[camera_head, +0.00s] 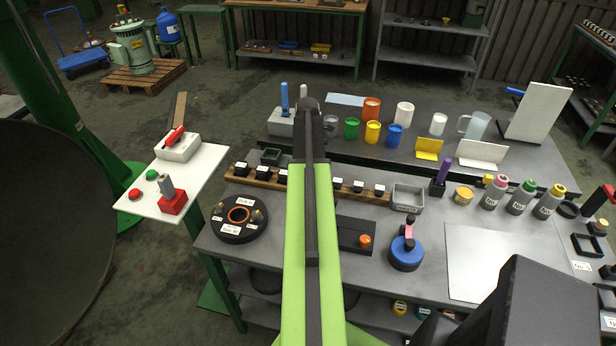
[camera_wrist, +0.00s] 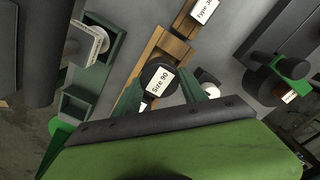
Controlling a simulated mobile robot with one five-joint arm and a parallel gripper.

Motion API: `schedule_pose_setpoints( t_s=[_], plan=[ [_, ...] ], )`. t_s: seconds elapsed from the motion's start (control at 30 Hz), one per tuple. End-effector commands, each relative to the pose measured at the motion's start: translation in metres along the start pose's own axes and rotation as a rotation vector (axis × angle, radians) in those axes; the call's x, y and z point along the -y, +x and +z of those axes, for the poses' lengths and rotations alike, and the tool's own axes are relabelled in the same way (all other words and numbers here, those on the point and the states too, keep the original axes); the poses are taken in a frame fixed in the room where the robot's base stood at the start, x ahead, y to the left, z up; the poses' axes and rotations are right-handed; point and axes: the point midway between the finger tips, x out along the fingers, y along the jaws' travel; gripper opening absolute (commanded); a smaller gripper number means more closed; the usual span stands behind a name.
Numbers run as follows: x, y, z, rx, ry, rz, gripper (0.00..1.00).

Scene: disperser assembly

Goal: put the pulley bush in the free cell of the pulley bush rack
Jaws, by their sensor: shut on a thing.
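In the wrist view my gripper (camera_wrist: 165,88) is shut on a dark round pulley bush (camera_wrist: 151,71) whose white label reads "Size 90". The bush is over the wooden pulley bush rack (camera_wrist: 172,44), with the rack's wooden walls showing beside it. I cannot tell whether it is in a cell or just above one. Another label on the rack, partly cut off, begins with "Type". In the head view the rack (camera_head: 268,183) is a long wooden strip with several dark pieces and white labels. My arm hides its middle and my gripper.
A dark green tray (camera_wrist: 73,103) is left of the rack in the wrist view. In the head view a black disc with an orange ring (camera_head: 238,217) lies in front of the rack. A grey bin (camera_head: 408,198) stands to its right, with cups (camera_head: 372,132) behind.

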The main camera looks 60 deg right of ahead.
Motion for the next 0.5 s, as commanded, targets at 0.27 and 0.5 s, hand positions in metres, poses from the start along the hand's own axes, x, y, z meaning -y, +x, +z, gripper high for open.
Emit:
schedule_pose_setpoints(
  t_s=[0.27,0.5],
  plan=[
    [0.0,0.036,0.0,0.0,-0.001,0.0,0.0],
    [0.0,0.036,0.0,0.0,-0.001,0.0,0.0]
  ],
)
